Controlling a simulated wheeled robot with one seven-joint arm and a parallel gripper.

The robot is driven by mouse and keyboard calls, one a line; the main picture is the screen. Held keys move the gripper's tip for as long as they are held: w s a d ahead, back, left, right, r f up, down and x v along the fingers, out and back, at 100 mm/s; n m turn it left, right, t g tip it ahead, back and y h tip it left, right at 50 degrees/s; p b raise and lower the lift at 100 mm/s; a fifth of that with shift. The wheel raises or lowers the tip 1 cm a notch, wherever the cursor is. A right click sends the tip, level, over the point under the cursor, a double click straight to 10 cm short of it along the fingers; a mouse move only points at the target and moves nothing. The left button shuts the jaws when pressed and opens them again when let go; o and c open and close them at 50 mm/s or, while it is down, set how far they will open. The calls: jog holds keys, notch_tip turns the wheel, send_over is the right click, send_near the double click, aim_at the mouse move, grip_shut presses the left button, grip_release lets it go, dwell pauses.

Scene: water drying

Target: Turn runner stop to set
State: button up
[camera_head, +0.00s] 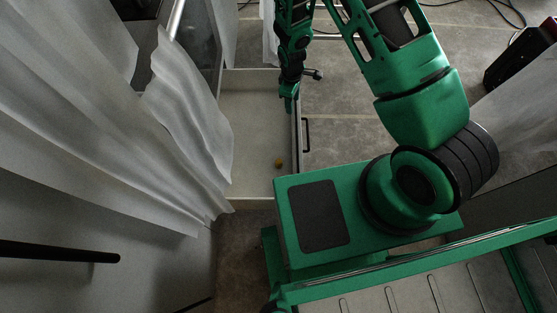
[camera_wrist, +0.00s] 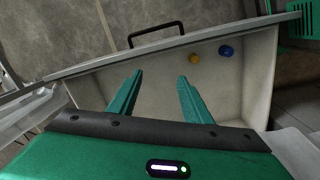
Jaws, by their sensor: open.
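An open pale drawer (camera_head: 255,135) lies below my arm in the head view, and its inside (camera_wrist: 240,100) fills the middle of the wrist view. My gripper (camera_head: 289,104) is over the drawer near its handle side. In the wrist view my gripper (camera_wrist: 160,76) is open, with nothing between its two green fingers. A small round yellow piece (camera_head: 279,162) is in the drawer; it also shows in the wrist view (camera_wrist: 194,58), beside a small blue piece (camera_wrist: 226,50). Both are apart from the fingers. I cannot tell which part is the runner stop.
The drawer's dark bar handle (camera_head: 306,134) is on its outer front. White curtains (camera_head: 185,115) hang close along the drawer's left side. A dark red and black object (camera_head: 522,55) stands at the upper right. Grey tiled floor (camera_head: 345,140) is open beyond the handle.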

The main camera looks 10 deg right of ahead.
jog(key=s+a+f+n, duration=0.2)
jog(key=s+a+f, duration=0.2)
jog(key=f, duration=0.6)
jog(key=n, duration=0.3)
send_over(279, 161)
notch_tip(279, 161, down, 11)
jog(key=shift+y, duration=0.4)
notch_tip(279, 161, down, 10)
jog(key=shift+a+f, duration=0.1)
jog(key=shift+c, duration=0.4)
jog(key=c, duration=1)
